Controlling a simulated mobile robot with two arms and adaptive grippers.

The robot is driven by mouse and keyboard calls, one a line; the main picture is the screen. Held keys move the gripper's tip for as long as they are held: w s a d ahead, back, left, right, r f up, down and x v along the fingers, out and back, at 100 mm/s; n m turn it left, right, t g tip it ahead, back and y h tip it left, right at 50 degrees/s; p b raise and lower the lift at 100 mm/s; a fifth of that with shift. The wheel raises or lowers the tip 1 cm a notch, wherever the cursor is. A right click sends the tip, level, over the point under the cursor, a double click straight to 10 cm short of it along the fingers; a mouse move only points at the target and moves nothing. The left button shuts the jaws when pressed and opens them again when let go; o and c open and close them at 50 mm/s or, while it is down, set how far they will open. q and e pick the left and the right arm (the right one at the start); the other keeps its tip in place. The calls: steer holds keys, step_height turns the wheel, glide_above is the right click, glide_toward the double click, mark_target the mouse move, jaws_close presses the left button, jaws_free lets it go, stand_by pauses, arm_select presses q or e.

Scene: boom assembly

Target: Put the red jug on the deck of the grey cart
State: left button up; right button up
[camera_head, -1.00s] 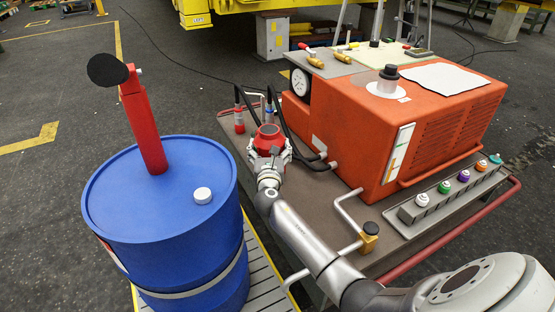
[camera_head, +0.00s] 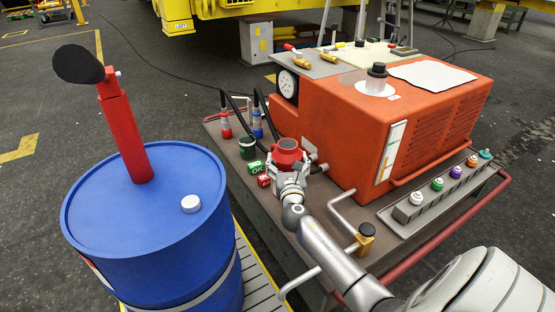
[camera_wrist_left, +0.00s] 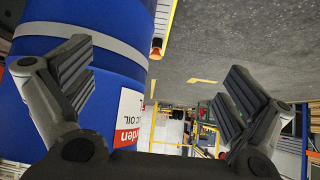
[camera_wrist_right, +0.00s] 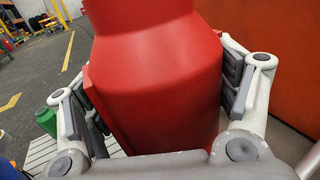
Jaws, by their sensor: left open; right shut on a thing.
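The red jug (camera_head: 286,151) is in my right gripper (camera_head: 289,178), which is shut around its body. The jug is upright at the grey cart, beside the orange machine. Whether its base touches the cart deck (camera_head: 318,215) cannot be told, as the gripper hides it. In the right wrist view the jug (camera_wrist_right: 165,80) fills the middle, between the two fingers (camera_wrist_right: 160,100). My left gripper (camera_wrist_left: 158,92) shows only in the left wrist view. It is open and empty, near the side of the blue drum (camera_wrist_left: 115,75).
The orange machine (camera_head: 345,125) takes up much of the cart. The blue drum (camera_head: 90,235) carries a red post (camera_head: 125,140). A bent pipe (camera_head: 341,208) stands nearer.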

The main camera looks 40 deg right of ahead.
steer(key=s+d+f+b, duration=0.2)
steer(key=f, duration=0.1)
steer(key=shift+s+d+f, duration=0.1)
steer(key=shift+d+f, duration=0.1)
steer(key=shift+f, duration=0.05)
arm_select(q)
steer(key=w+d+r+t+h, duration=0.2)
steer(key=w+d+r+t, duration=0.1)
steer(key=w+r+t, duration=0.55)
arm_select(e)
steer(key=shift+s+d+f, duration=0.1)
steer(key=shift+f, duration=0.1)
steer(key=shift+s+d+f+b, duration=0.1)
steer(key=shift+f+b, duration=0.35)
steer(key=shift+s+d+f+b, duration=0.1)
steer(key=shift+f+b, duration=0.3)
steer(key=shift+b, duration=0.05)
steer(key=shift+f+b, duration=0.65)
steer(key=shift+f, duration=0.2)
arm_select(q)
steer(key=s+d+r+t+h, duration=0.1)
steer(key=r+t, duration=0.5)
steer(key=r, duration=0.7)
steer(key=shift+s+d+r+m+h, duration=0.35)
steer(key=shift+s+h, duration=0.45)
steer(key=shift+s, duration=0.3)
arm_select(e)
steer(key=shift+f, duration=0.1)
